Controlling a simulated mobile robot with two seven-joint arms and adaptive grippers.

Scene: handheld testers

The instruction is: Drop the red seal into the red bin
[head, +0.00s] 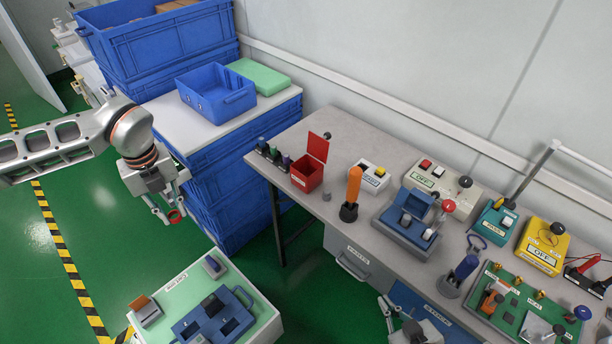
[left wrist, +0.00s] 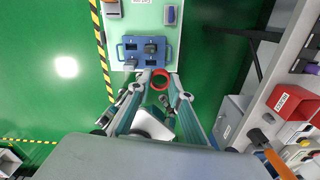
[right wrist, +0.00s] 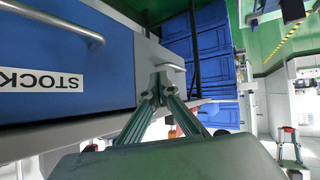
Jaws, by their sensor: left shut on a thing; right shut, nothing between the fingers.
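The red seal (head: 175,215) is a small red ring. My left gripper (head: 168,218) is shut on it and holds it in the air over the green floor, left of the long bench. In the left wrist view the seal (left wrist: 160,86) shows between the fingertips. The red bin (head: 308,173) stands at the bench's left end with its red lid raised. It is to the right of the left gripper and apart from it; it also shows in the left wrist view (left wrist: 291,104). My right gripper (head: 387,308) is shut and empty, in front of the bench drawers.
Several dark-capped items (head: 270,152) stand left of the bin. An orange-handled tool (head: 353,188) and testers stand to its right. Blue crates (head: 212,190) rise behind the left gripper. A pale green-topped stand (head: 262,322) with a blue tray (head: 240,302) is below it.

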